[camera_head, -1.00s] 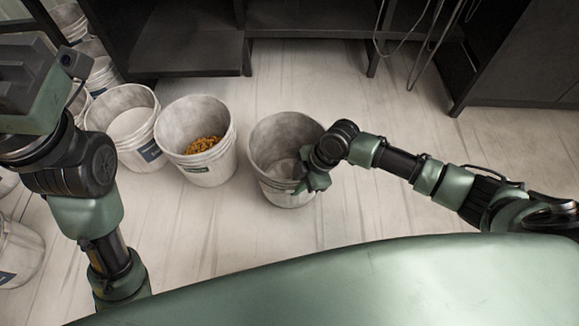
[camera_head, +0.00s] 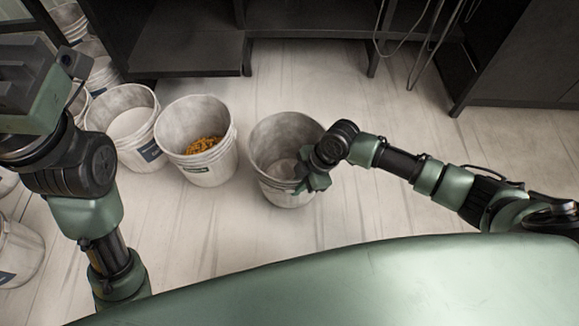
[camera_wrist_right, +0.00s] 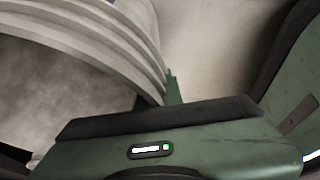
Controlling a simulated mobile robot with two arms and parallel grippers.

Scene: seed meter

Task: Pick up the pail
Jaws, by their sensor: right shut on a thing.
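An empty-looking white pail (camera_head: 275,150) stands to the right of the other pails in the head view. My right gripper (camera_head: 303,183) is shut on its right-hand rim. In the right wrist view the ribbed rim and wall of the pail (camera_wrist_right: 75,45) fill the left side, and part of my right gripper (camera_wrist_right: 172,92) shows against the rim. The gripper's fingertips are mostly hidden. My left arm is at the left edge of the head view; its gripper's fingers do not show there.
A pail with orange-brown grains (camera_head: 222,165) stands just left of the held pail. A pail with pale contents (camera_head: 128,122) is further left, with several more behind my left arm. Dark shelving (camera_head: 190,50) lines the back. The floor (camera_head: 420,215) right of the pail is clear.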

